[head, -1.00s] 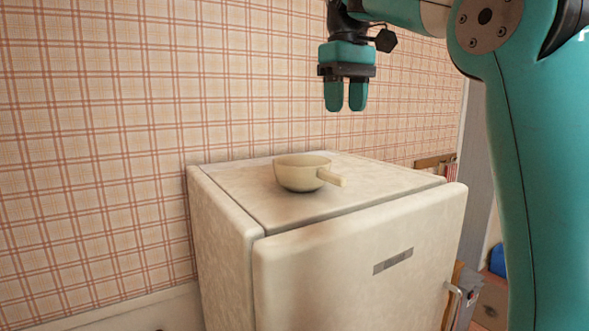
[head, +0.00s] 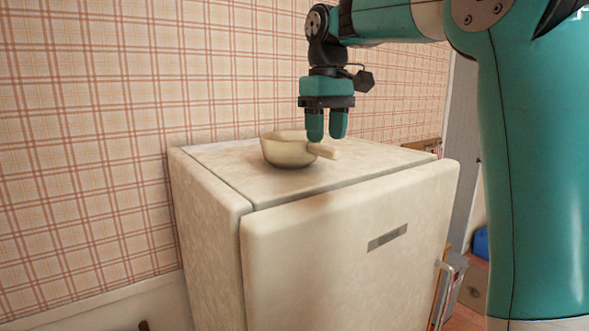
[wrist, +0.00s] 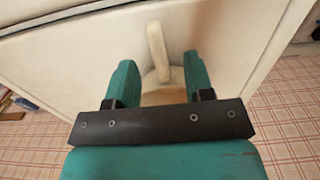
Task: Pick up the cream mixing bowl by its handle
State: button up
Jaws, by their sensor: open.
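The cream mixing bowl (head: 285,150) sits upright on top of the fridge, its short handle (head: 325,151) pointing right and toward the front edge. My gripper (head: 326,137) is open and empty, pointing down, close to the handle in the head view. In the wrist view the handle (wrist: 156,45) shows between the two fingers of my gripper (wrist: 158,70), with no visible grip on it. Part of the bowl (wrist: 163,96) also shows there, mostly hidden behind the gripper's dark bar.
The cream fridge (head: 340,260) has a flat top with clear room around the bowl. A plaid wall (head: 90,120) stands behind and to the left. The fridge door handle (head: 446,285) is at the right.

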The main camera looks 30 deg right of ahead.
aim_at(326, 147)
jog(key=shift+d+f+b, duration=0.1)
jog(key=shift+f+b, duration=2.65)
jog(key=shift+f, duration=0.35)
jog(key=shift+r, duration=0.1)
grip_shut()
